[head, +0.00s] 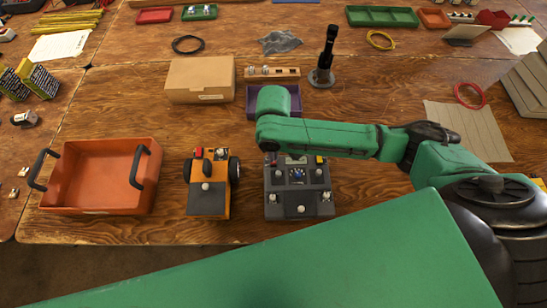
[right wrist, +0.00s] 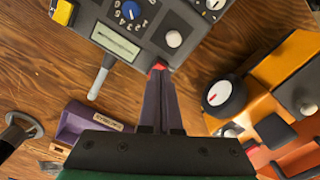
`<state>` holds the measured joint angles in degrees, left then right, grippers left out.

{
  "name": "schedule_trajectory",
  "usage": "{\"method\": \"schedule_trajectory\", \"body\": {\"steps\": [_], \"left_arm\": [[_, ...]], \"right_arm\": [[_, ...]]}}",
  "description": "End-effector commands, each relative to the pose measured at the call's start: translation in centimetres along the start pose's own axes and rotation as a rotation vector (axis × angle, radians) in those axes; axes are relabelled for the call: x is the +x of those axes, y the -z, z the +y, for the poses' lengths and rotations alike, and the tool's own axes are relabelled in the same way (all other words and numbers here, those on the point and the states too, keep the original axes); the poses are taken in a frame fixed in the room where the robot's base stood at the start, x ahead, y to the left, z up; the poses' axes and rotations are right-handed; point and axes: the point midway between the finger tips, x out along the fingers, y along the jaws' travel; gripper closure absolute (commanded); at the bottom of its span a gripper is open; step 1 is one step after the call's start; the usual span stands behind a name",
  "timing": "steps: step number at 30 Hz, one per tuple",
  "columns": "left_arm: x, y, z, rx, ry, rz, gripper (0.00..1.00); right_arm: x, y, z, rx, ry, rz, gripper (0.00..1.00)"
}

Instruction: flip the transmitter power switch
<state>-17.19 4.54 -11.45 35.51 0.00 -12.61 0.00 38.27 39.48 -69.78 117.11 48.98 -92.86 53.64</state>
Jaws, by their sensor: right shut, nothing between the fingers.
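The transmitter (head: 300,207) is a dark grey box with sticks and knobs on the wooden table, near its front edge. In the right wrist view its panel (right wrist: 140,32) shows a blue dial, a small display and a yellow part at one corner. A small red part, apparently the switch (right wrist: 158,67), sits at its near edge. My right gripper (right wrist: 160,82) is shut and empty, its tips right at the red part; I cannot tell whether they touch it. In the head view my right arm hides the far edge of the transmitter. My left gripper is not in view.
An orange vehicle (head: 208,202) with black wheels stands just left of the transmitter. An orange tray (head: 105,207) with black handles is further left. Behind are a cardboard box (head: 200,80), a purple tray (right wrist: 85,128) and a black upright tool (head: 326,55).

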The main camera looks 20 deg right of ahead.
Motion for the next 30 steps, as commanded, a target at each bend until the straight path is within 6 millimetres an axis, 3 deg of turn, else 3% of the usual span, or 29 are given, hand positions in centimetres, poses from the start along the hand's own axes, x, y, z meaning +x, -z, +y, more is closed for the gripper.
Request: {"method": "schedule_trajectory", "body": {"steps": [30], "left_arm": [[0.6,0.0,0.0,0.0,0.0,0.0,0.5]], "right_arm": [[1.6,0.0,0.0,0.0,0.001,-0.001,1.0]]}}
